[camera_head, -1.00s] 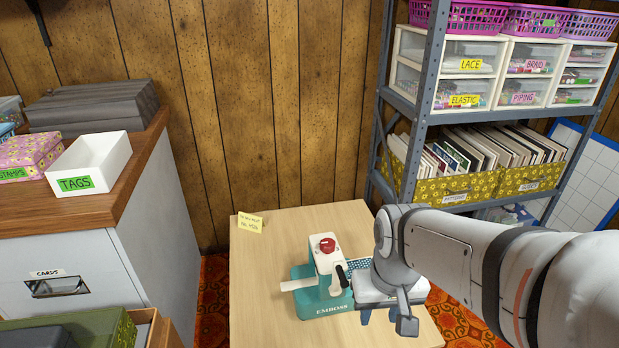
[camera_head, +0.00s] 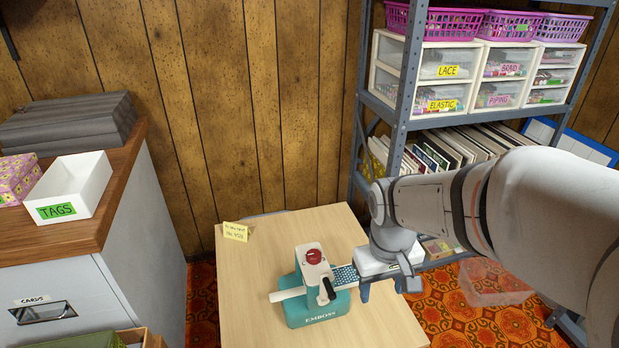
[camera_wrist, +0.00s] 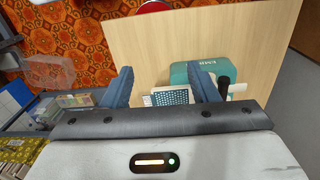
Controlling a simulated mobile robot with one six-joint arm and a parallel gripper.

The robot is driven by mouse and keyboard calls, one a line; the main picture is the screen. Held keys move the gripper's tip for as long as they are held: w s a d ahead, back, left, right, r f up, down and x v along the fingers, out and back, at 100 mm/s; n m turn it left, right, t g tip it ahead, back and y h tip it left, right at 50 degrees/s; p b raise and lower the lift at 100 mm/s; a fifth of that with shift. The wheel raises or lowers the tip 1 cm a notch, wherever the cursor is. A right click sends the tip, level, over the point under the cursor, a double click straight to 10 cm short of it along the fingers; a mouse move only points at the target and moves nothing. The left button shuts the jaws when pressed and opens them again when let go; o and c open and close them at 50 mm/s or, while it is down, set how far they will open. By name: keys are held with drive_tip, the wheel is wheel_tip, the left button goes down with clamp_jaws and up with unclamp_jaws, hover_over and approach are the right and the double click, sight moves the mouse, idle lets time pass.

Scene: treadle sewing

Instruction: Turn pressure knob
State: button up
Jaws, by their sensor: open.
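The embosser (camera_head: 318,300) stands on the light wooden table, with a teal base marked EMBOSS and a white upright head. A red round knob (camera_head: 313,256) sits on top of the head. A black lever (camera_head: 327,290) is on its front right. A white strip (camera_head: 287,294) sticks out left, and a blue perforated piece shows at right. My gripper (camera_head: 387,288) is to the right of the embosser, apart from the knob. In the wrist view its two blue fingers (camera_wrist: 160,76) are spread, with nothing held. The embosser's teal base (camera_wrist: 211,70) shows behind the right finger; its knob cannot be made out there.
The table (camera_head: 262,270) has bare room left of the embosser, and a yellow note (camera_head: 235,231) at its back left corner. A metal shelf rack (camera_head: 402,90) with drawers stands behind my arm. A cabinet with a TAGS tray (camera_head: 75,190) is at left.

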drive_tip(key=w+a+r+n+g+h+p, duration=0.1)
drive_tip(key=w+a+r+n+p, duration=0.2)
drive_tip(key=w+a+p, duration=0.15)
drive_tip(key=w+a+r+n+h+p, duration=0.1)
drive_tip(key=w+a+r+n+p, duration=0.15)
drive_tip(key=w+p, duration=0.35)
drive_tip(key=n+h+p, duration=0.2)
drive_tip(key=n+p, duration=0.5)
drive_tip(key=p, duration=0.1)
approach(312, 253)
drive_tip(key=x, duration=0.2)
drive_tip(key=shift+m+g, duration=0.25)
drive_tip(key=shift+g, duration=0.05)
drive_tip(key=b+x, duration=0.1)
drive_tip(key=x, duration=0.6)
drive_tip(key=shift+w+f+b, duration=0.1)
drive_tip(key=shift+w+b, duration=0.05)
drive_tip(key=shift+b, duration=0.15)
drive_tip(key=c, duration=1)
